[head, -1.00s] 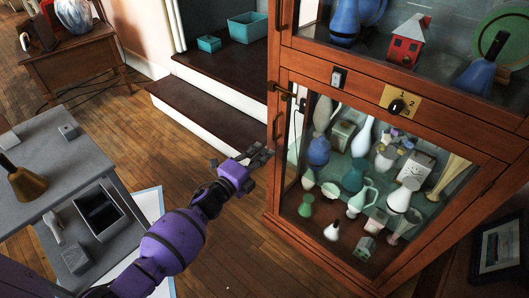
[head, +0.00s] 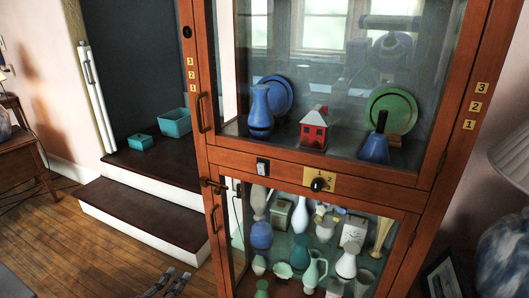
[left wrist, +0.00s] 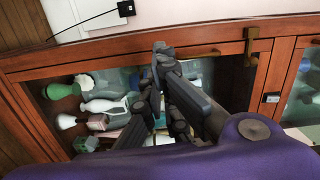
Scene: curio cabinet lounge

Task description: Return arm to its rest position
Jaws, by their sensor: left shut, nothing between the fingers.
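My left gripper (head: 170,286) shows at the bottom edge of the head view, in front of the cabinet and low on its left side. It is shut and empty; most of my left arm is out of that view. In the left wrist view, its dark fingers (left wrist: 160,58) are together in front of the cabinet's wooden frame and glass, with a gap I cannot judge. My purple wrist link fills the lower part of that view. My right gripper is not in view.
The wooden curio cabinet (head: 290,172) has glass fronts over shelves of vases, plates, a blue bell (head: 375,148) and a red house (head: 314,128). Left are dark steps (head: 150,209) with teal boxes (head: 173,122). Wooden floor is open lower left.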

